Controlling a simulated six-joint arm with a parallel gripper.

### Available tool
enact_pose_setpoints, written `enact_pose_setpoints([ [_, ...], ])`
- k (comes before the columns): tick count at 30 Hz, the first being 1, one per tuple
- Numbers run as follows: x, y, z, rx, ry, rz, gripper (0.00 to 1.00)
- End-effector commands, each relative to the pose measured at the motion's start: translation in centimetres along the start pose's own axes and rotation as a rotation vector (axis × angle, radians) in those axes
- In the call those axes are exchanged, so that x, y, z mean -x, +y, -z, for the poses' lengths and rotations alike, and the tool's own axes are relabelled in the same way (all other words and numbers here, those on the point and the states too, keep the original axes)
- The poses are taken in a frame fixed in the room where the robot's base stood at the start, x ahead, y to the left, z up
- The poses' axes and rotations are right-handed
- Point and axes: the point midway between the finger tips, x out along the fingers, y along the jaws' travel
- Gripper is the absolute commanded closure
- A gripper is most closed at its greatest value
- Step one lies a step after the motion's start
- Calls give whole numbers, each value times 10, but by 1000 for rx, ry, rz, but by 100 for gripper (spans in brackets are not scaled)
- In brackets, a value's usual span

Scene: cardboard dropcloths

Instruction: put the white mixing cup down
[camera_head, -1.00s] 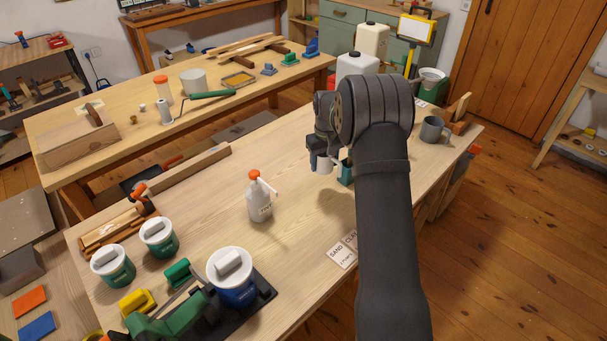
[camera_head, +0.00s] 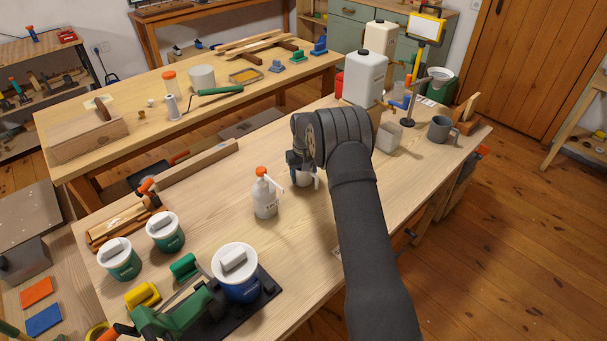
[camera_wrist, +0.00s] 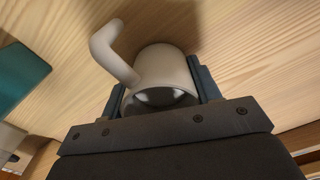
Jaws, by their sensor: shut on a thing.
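The white mixing cup (camera_wrist: 165,70) is between the two fingers of my gripper (camera_wrist: 163,88) in the wrist view. Its handle sticks out toward the upper left, and pale wood grain lies beyond it. In the head view my gripper (camera_head: 305,172) hangs over the middle of the near workbench (camera_head: 215,235), with the cup (camera_head: 304,181) showing low between the fingers. My gripper is shut on the cup. I cannot tell whether the cup's base touches the bench. My wrist and arm hide part of the cup and the bench behind it.
A white spray bottle (camera_head: 265,195) with an orange cap stands close on the left. A large white jug (camera_head: 364,78), a clear container (camera_head: 389,136) and a grey mug (camera_head: 438,129) stand behind. Bare wood lies between the bottle and the long wooden strip (camera_head: 195,167).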

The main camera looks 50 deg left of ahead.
Motion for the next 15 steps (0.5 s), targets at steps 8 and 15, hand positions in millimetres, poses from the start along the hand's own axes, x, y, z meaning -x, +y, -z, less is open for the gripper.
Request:
enact_pose_setpoints([
  [8, -1, 0, 0, 0, 2, 0, 71],
  [15, -2, 0, 0, 0, 1, 0, 22],
])
